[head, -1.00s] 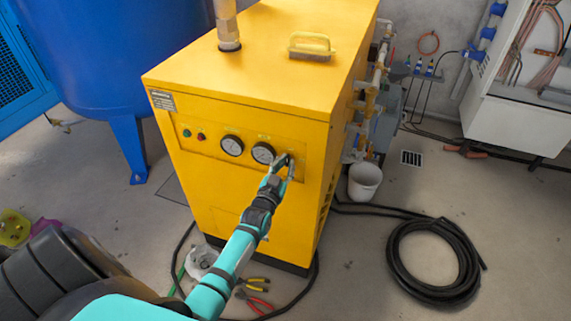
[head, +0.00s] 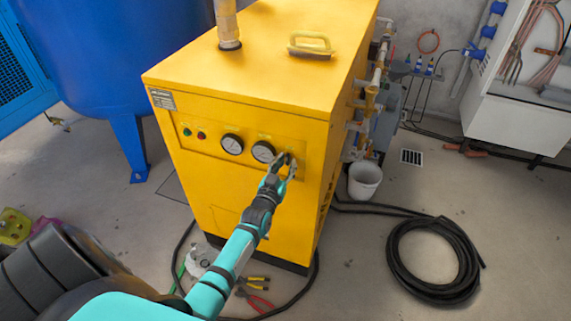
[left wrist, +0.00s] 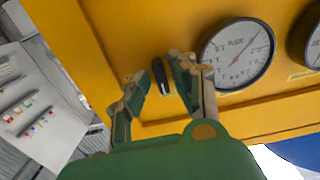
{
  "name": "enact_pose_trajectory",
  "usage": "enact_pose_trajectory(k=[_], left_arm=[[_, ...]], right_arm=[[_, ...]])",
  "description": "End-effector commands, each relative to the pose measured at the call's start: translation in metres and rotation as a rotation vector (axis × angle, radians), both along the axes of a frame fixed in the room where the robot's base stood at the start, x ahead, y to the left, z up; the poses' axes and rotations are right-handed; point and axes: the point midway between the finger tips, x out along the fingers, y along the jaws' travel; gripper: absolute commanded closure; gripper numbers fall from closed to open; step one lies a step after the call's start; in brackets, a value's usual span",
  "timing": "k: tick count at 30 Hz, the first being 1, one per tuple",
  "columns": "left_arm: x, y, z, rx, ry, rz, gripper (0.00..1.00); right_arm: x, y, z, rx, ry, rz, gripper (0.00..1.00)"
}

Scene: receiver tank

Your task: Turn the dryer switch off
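The yellow dryer cabinet (head: 235,110) stands in the middle of the head view. Its front panel has a dark, narrow switch knob (left wrist: 160,75) beside a round gauge (left wrist: 237,54) in the left wrist view. In the head view my left gripper (head: 285,161) is at the right end of the panel and hides the switch. In the left wrist view its two fingers are spread, one on each side of the knob; the right finger looks closer to it. I cannot tell whether either finger touches it. My right gripper is not in view.
Two gauges (head: 232,144) and a green and a red button (head: 202,136) sit left of my gripper on the panel. A blue tank (head: 135,50) stands at left.

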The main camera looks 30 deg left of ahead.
Motion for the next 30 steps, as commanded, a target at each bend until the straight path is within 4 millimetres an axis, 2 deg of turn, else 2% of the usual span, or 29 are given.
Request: enact_pose_trajectory(k=[9, 13, 17, 24, 30], left_arm=[[0.0, 0.0, 0.002, 0.003, -0.003, 0.0, 0.65], [-0.009, -0.002, 0.001, 0.003, -0.002, 0.0, 0.65], [-0.031, -0.007, 0.0, 0.001, -0.001, 0.001, 0.65], [-0.081, -0.019, 0.0, 0.002, 0.0, 0.001, 0.65], [-0.109, -0.026, 0.001, 0.002, -0.001, 0.0, 0.65]], right_arm=[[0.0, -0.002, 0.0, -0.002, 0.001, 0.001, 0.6], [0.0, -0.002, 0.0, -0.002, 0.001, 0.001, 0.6], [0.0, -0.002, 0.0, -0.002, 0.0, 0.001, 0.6], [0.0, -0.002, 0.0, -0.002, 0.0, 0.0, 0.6], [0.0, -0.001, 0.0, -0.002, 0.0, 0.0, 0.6]])
